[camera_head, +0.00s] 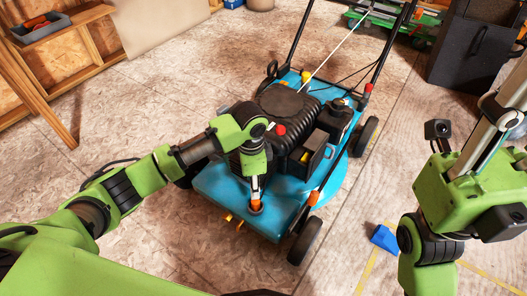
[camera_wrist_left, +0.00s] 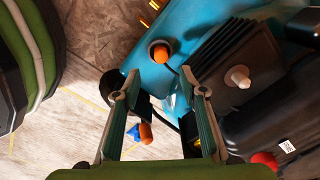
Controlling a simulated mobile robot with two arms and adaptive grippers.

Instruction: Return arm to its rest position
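My left arm reaches in from the left over the blue mower (camera_head: 215,185). My left gripper (camera_head: 256,188) points down at the mower's front deck, close to an orange-capped part (camera_head: 256,206). In the left wrist view, my left gripper (camera_wrist_left: 160,78) is open, its two fingers apart with nothing held between them. An orange cap (camera_wrist_left: 160,52) on the blue deck shows just beyond the fingertips. My right arm (camera_head: 450,195) is folded at the right side, away from the mower; its fingers cannot be made out clearly.
The black engine (camera_head: 290,105) stands close beside my left gripper. The mower's handle bars (camera_head: 298,35) rise behind. A small blue block (camera_head: 384,238) lies on the floor. A wooden shelf (camera_head: 75,75) stands at the left and a dark cabinet (camera_head: 470,50) at the back right.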

